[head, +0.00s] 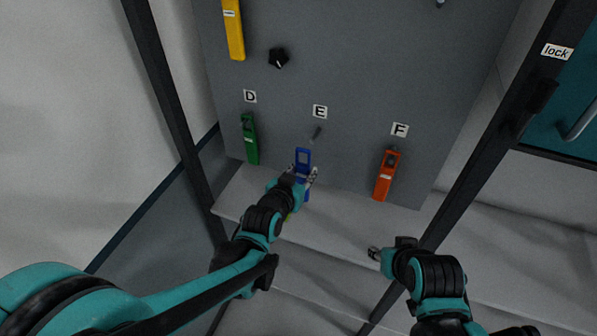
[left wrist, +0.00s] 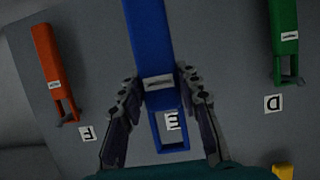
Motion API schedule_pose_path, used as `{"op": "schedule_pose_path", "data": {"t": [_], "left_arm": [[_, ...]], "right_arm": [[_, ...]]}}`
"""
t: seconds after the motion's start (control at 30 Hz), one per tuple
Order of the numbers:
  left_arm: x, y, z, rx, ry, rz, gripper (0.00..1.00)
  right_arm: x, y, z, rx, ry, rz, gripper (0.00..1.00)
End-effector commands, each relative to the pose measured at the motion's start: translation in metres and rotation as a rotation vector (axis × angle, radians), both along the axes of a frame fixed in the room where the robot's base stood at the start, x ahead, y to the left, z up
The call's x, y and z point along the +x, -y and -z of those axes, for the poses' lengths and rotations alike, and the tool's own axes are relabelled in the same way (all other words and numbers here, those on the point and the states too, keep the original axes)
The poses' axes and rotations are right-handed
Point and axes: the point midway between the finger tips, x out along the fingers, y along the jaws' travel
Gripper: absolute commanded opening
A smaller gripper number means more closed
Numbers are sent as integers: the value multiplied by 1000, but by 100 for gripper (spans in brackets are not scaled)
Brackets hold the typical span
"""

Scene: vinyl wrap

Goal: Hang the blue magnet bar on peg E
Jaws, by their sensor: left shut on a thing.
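The blue magnet bar (head: 303,157) is upright in my left gripper (head: 301,178), its open loop end at the top, in front of the grey panel. In the left wrist view my left gripper (left wrist: 159,82) has a finger on each side of the blue bar (left wrist: 150,35), near its label. Peg E (head: 316,132) sticks out below the E label (head: 320,112), bare, above and slightly right of the bar's loop. In the left wrist view the E label (left wrist: 172,121) shows through the loop; the peg cannot be made out there. My right gripper (head: 375,253) is low right, its jaws unclear.
A green bar (head: 250,138) hangs under label D at left, and an orange bar (head: 385,175) under label F at right. A yellow bar (head: 234,30) and a black knob (head: 279,58) are higher up. A pale ledge (head: 340,215) runs below the panel. Dark posts flank it.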

Motion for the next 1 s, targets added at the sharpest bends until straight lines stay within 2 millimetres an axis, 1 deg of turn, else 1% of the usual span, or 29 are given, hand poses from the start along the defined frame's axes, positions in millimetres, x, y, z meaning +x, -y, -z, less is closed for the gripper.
{"op": "schedule_pose_path", "data": {"t": [1.0], "left_arm": [[61, 20, 6, -1, 1, -1, 0]], "right_arm": [[0, 0, 7, 0, 0, 0, 40]]}}
